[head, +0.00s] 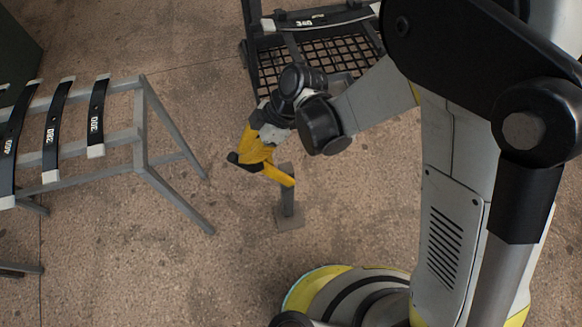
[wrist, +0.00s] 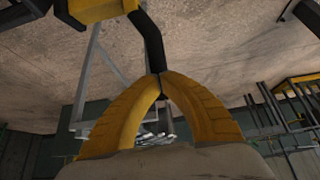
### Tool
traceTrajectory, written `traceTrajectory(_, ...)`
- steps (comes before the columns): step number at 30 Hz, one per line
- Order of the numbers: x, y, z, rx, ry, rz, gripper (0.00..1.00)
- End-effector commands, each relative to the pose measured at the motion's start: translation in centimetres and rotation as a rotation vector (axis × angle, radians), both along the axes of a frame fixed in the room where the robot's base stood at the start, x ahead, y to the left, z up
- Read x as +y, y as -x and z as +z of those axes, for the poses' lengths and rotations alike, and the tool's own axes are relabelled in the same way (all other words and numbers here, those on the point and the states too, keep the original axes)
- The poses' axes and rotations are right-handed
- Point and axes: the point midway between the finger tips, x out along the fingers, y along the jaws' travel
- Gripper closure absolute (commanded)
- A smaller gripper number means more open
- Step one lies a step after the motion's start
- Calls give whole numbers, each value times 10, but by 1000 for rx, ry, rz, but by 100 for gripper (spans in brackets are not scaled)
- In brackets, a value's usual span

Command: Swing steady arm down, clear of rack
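The steady arm (head: 279,175) is a yellow beam with a black end, at a short grey post (head: 287,198) on a square foot plate. In the wrist view its yellow part is at the top (wrist: 98,10), and a black bent bar runs down from it to my fingertips. My gripper (head: 247,161) has yellow fingers that come together at that black bar (wrist: 160,76); they appear shut on its end. The dark rack (head: 258,55) with a mesh shelf stands behind, and the post stands apart from it. My fingers partly hide the black end in the head view.
A grey rack (head: 140,130) at left bears black leaf springs labelled 400, 280 and 300. Its slanted legs reach toward the post. A spring labelled 340 (head: 305,19) lies on the dark rack. Bare floor lies between the post and the left rack.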

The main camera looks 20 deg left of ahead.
Motion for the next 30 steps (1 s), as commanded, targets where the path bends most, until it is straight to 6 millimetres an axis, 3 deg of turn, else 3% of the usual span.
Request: traceTrajectory(30,35,22,0,1,-1,1,100)
